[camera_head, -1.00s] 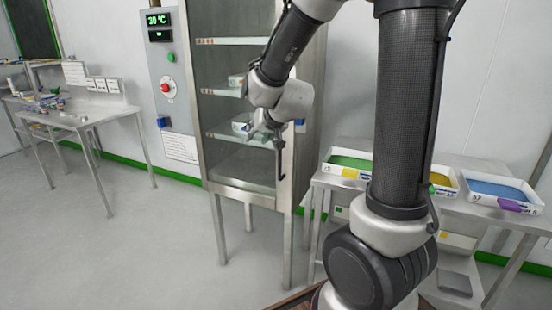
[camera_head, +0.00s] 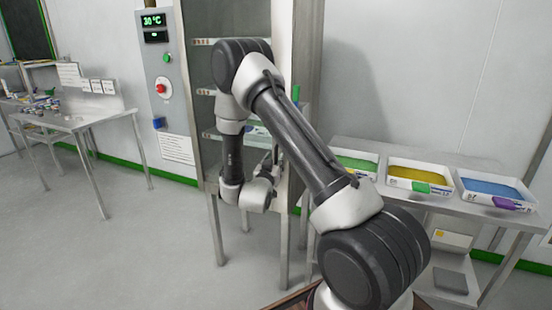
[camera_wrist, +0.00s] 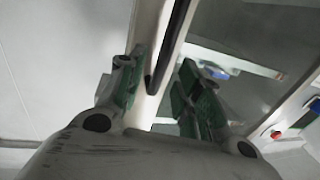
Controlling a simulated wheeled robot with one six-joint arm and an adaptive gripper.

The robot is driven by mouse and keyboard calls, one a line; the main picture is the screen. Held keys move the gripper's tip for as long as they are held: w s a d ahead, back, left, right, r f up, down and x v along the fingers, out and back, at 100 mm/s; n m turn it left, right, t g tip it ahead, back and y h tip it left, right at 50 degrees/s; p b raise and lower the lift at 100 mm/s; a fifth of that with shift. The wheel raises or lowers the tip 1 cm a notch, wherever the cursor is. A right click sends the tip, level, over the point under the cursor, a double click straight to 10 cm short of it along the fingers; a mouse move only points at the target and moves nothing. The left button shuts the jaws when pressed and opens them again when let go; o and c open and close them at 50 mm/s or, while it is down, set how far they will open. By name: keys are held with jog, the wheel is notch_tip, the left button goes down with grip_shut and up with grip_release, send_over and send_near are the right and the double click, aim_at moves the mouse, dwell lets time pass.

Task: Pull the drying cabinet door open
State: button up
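The drying cabinet (camera_head: 311,60) stands against the back wall, and its glass-fronted door (camera_head: 245,20) looks shut in the head view. My arm covers much of the door there. My gripper (camera_head: 268,165) is at the right side of the door front, its fingers partly hidden by my wrist. In the wrist view my gripper (camera_wrist: 158,85) is open, with green-padded fingers apart. The dark bar handle (camera_wrist: 176,35) runs down between the fingers, its lower end near the left finger. I cannot tell whether a finger touches it. The door's glass (camera_wrist: 235,45) shows to the right.
A control panel (camera_head: 160,75) with a red button is left of the cabinet. A steel table (camera_head: 75,122) stands further left. On the right, a bench holds a green tray (camera_head: 355,162), a yellow tray (camera_head: 420,176) and a blue tray (camera_head: 497,190). The floor in front is free.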

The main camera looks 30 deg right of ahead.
jog(key=shift+x, duration=1.85)
jog(key=shift+c, duration=0.4)
grip_shut()
